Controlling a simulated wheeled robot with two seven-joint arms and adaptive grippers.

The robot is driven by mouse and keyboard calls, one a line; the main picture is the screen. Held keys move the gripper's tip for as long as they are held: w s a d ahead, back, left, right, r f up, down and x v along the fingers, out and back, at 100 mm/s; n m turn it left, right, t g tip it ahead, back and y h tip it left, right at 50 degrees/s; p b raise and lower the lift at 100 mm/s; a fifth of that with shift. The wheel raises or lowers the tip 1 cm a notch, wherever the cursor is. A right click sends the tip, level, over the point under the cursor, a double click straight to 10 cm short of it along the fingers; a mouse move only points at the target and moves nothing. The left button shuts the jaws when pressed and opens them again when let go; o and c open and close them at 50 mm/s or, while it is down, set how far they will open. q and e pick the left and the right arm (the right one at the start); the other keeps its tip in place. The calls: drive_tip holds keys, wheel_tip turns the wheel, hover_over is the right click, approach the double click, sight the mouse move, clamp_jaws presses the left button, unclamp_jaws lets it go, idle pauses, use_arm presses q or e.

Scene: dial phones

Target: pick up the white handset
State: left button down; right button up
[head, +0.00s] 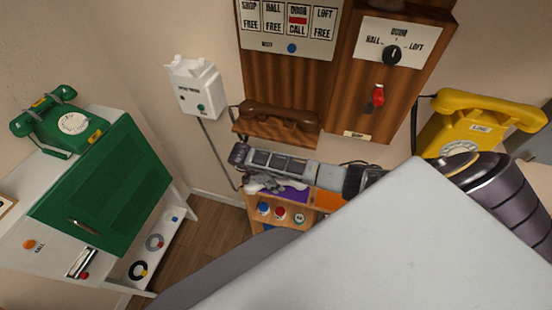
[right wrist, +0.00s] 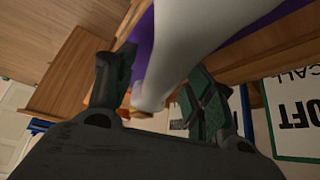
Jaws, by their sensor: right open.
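The white handset (head: 262,187) lies on a purple surface on the small wooden stand in the head view, partly hidden by my right gripper and forearm. In the right wrist view the white handset (right wrist: 185,40) shows large and smooth, running between the two dark fingers. My right gripper (right wrist: 162,72) is open around it, with a finger on either side; I cannot tell whether they touch it. In the head view my right gripper (head: 280,182) is low over the stand. The white wall phone (head: 196,90) has a cord hanging down toward the stand. My left gripper is not in view.
A green phone (head: 68,120) stands on a white and green cabinet (head: 105,180) at left. A brown handset (head: 280,115) rests on a wall cradle. A yellow phone (head: 470,125) is at right. Wooden panels with signs (head: 288,25) hang above. Floor (head: 208,220) shows between cabinet and stand.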

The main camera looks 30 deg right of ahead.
idle(0.4)
clamp_jaws()
drive_tip(key=shift+r, duration=0.1)
idle(0.4)
drive_tip(key=shift+s+a+r, duration=0.25)
drive_tip(key=shift+r, duration=0.05)
wheel_tip(320, 180, up, 4)
drive_tip(key=shift+r+b, duration=0.15)
drive_tip(key=shift+b, duration=0.35)
wheel_tip(320, 180, up, 2)
drive_tip(key=shift+r+p, duration=0.25)
drive_tip(key=shift+p, duration=0.4)
drive_tip(key=s+a, duration=1.2)
drive_tip(key=a, duration=0.2)
drive_tip(key=shift+s+a+f, duration=0.25)
drive_tip(key=shift+a+f, duration=0.05)
drive_tip(key=shift+a, duration=0.05)
drive_tip(key=shift+w+d, duration=0.1)
approach(282, 181)
drive_tip(key=shift+s+a+f, duration=0.25)
drive_tip(key=shift+s+f, duration=0.1)
drive_tip(key=shift+s, duration=0.45)
drive_tip(key=shift+s+a+f, duration=0.3)
drive_tip(key=shift+s, duration=0.45)
drive_tip(key=shift+s+a+f, duration=0.25)
drive_tip(key=shift+s+f, duration=0.1)
drive_tip(key=shift+s, duration=0.45)
